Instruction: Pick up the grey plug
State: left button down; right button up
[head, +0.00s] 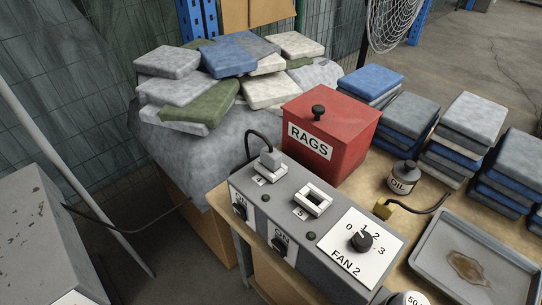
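A grey plug (270,159) sits at a white-framed socket at the far-left end of the grey control box (292,218). A black cable loops up from it and down behind the box. A second white-framed socket (313,201) on the box top is empty. A tan plug (385,208) with a black cable lies on the bench behind the box, to the right. Neither of my grippers shows in the head view.
A red RAGS box (331,130) stands behind the control box, with an OIL can (402,177) to its right. A knob (361,241) marked FAN 2 is on the box's right end. A stained grey tray (474,262) and stacks of folded cloths (468,122) fill the right.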

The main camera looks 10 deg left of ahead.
aim_at(271, 158)
jog(key=k+j+z, duration=0.15)
jog(key=j+z, duration=0.2)
jog(key=k+j+z, duration=0.2)
jog(key=j+z, duration=0.15)
jog(key=k+j+z, duration=0.2)
jog(key=j+z, duration=0.15)
